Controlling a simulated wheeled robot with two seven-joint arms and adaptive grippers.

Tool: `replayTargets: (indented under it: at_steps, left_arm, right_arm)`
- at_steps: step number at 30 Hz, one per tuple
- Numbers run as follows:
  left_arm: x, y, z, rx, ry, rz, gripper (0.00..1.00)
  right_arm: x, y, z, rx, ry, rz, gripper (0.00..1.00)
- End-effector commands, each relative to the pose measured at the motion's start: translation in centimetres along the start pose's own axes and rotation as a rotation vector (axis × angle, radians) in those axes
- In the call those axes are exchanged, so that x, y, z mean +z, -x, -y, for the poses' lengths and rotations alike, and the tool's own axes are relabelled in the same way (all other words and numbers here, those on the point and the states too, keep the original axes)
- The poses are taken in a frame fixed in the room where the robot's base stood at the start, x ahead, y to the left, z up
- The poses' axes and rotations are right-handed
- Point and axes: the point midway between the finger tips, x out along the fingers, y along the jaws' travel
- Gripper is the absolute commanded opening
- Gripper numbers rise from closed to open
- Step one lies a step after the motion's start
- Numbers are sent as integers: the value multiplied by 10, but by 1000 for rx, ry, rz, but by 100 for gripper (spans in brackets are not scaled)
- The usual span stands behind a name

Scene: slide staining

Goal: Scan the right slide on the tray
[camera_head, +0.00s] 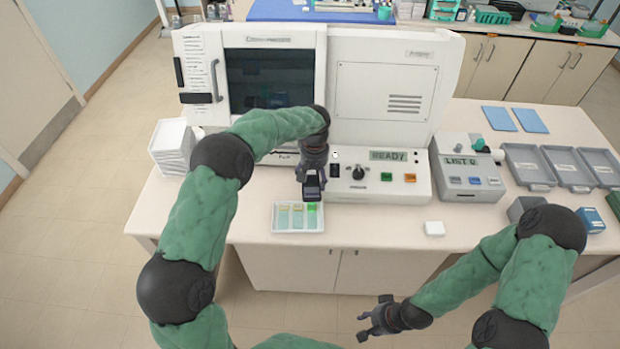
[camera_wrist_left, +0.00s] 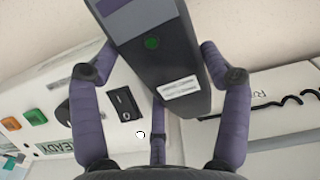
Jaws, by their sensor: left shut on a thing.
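The white slide tray (camera_head: 298,231) lies on the bench with three slides side by side. The right slide (camera_head: 314,218) has a bright green patch at its far end; the middle slide (camera_head: 298,218) and left slide (camera_head: 283,218) show yellowish ends. My left gripper (camera_head: 312,172) is shut on a dark handheld scanner (camera_head: 312,190), held above the far right edge of the tray. In the left wrist view the scanner (camera_wrist_left: 165,65) is between the fingers, with a green round spot and a white label. My right gripper (camera_head: 374,318) is open and empty, low in front of the bench.
The large white machine (camera_head: 385,110) with a READY panel (camera_head: 388,156) stands behind the tray. A stack of white trays (camera_head: 172,147) is at left.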

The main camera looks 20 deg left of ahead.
Motion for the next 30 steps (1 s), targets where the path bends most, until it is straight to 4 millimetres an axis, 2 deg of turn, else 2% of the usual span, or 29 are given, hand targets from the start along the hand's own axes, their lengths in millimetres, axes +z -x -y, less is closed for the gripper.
replayTargets:
  at_steps: [14,25,30]
  left_arm:
    - [-2,0,-2,1,0,-1,37]
    - [-2,27,-2,2,0,-2,37]
    - [-2,30,-2,1,0,-1,37]
  right_arm:
    - [0,0,0,0,0,0,40]
    - [1,16,6,0,0,0,40]
    - [1,17,6,0,0,0,40]
